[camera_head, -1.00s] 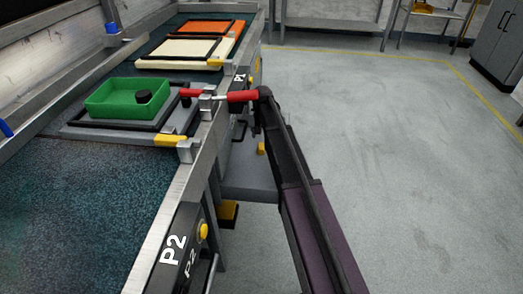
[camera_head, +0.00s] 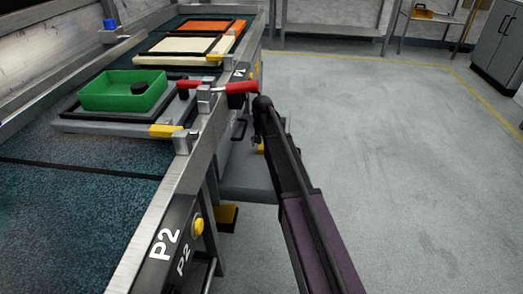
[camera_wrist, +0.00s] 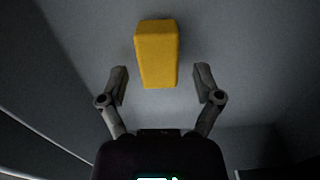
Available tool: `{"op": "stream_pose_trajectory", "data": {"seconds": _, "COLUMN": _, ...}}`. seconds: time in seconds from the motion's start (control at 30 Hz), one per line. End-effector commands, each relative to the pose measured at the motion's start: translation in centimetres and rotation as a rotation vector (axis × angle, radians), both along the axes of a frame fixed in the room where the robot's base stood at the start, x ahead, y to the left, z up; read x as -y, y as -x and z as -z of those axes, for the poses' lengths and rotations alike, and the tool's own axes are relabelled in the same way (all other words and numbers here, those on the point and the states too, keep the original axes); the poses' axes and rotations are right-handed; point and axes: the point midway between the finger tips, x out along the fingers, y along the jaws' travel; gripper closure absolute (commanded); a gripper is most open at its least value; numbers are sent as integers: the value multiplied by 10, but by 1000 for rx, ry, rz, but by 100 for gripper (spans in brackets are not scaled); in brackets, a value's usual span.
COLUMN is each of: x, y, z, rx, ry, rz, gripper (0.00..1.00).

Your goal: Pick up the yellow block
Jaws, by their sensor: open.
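The yellow block (camera_wrist: 157,52) stands out in the wrist view, at the upper middle, on a grey surface. In the head view only a small part of the yellow block (camera_head: 261,149) shows beside my arm, on a low grey platform (camera_head: 248,180) beside the bench. My gripper (camera_wrist: 161,84) is open and empty. In the wrist view its fingers are spread to the left and right of the block's near end, with gaps on both sides. I cannot tell how far the fingertips are from the block in depth. My arm mostly hides the gripper in the head view.
The long bench (camera_head: 80,210) runs along the left. It carries a green tray (camera_head: 105,92) with a black disc, and red handles (camera_head: 236,88) on its edge. The floor (camera_head: 410,160) to the right is clear.

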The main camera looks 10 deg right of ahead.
Motion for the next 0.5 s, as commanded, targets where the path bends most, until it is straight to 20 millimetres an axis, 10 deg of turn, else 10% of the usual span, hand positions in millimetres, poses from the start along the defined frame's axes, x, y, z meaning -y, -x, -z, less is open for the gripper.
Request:
{"op": "stream_pose_trajectory", "data": {"seconds": 0.3, "x": 1, "y": 0, "z": 0, "rx": 0, "ry": 0, "rz": 1, "gripper": 17}}
{"op": "stream_pose_trajectory", "data": {"seconds": 0.5, "x": 1, "y": 0, "z": 0, "rx": 0, "ry": 0, "rz": 1, "gripper": 77}}
